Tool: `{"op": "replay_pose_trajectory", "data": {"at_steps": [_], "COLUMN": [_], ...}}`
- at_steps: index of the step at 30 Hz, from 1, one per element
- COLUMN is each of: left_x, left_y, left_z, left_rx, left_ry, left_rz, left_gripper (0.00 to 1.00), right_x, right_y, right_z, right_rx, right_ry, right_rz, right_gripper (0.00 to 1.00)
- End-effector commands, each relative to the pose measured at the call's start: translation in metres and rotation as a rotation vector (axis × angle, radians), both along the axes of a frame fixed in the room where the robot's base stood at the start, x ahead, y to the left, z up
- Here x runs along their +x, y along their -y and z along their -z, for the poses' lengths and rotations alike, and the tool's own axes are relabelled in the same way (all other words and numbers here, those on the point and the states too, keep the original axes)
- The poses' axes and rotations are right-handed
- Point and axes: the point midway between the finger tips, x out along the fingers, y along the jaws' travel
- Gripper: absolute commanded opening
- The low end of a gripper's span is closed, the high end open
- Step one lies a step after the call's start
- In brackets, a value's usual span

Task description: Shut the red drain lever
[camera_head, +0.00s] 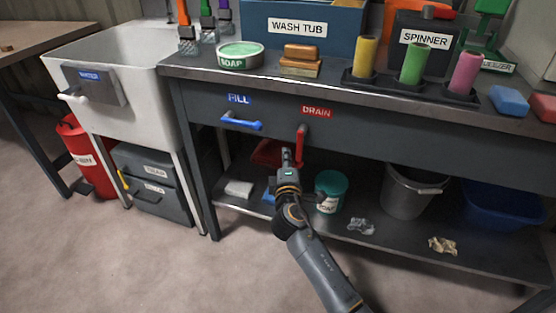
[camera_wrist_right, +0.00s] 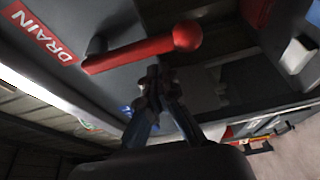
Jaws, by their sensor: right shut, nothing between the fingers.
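The red drain lever (camera_head: 301,143) hangs straight down from the bench front, under the red DRAIN label (camera_head: 317,112). In the right wrist view the red lever (camera_wrist_right: 150,50) with its round knob end runs across the upper middle, beside the DRAIN label (camera_wrist_right: 45,40). My right gripper (camera_head: 286,156) is shut and empty, just below and left of the lever's lower end. In the right wrist view its fingertips (camera_wrist_right: 152,80) are together close to the lever; I cannot tell whether they touch it. My left gripper is not in view.
A blue lever (camera_head: 241,122) sits left under the FILL label (camera_head: 239,98). The lower shelf holds a teal tub (camera_head: 331,190), a grey bucket (camera_head: 410,192) and a blue basin (camera_head: 505,207). A white sink (camera_head: 115,52) stands left; the floor in front is clear.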

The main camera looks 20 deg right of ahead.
Motion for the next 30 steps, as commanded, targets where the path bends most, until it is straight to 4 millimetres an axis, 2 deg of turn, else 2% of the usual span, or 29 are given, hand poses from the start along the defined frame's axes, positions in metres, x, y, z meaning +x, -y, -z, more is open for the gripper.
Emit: {"op": "replay_pose_trajectory", "data": {"at_steps": [6, 23, 25, 30], "left_x": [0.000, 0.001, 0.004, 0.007], "left_y": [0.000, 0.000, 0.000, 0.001], "left_z": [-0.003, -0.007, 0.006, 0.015], "left_rx": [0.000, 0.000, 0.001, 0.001], "left_ry": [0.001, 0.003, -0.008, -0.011], "left_rz": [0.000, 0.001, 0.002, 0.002], "left_gripper": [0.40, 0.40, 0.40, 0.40], "right_x": [-0.007, -0.002, 0.000, 0.003], "right_y": [0.010, 0.011, 0.011, 0.012], "right_z": [-0.001, -0.002, -0.002, -0.001], "right_rx": [0.001, -0.020, -0.034, -0.049], "right_ry": [0.001, -0.013, -0.021, -0.033], "right_rz": [-0.001, 0.000, 0.000, 0.000], "right_gripper": [0.00, 0.00, 0.00, 0.00]}}
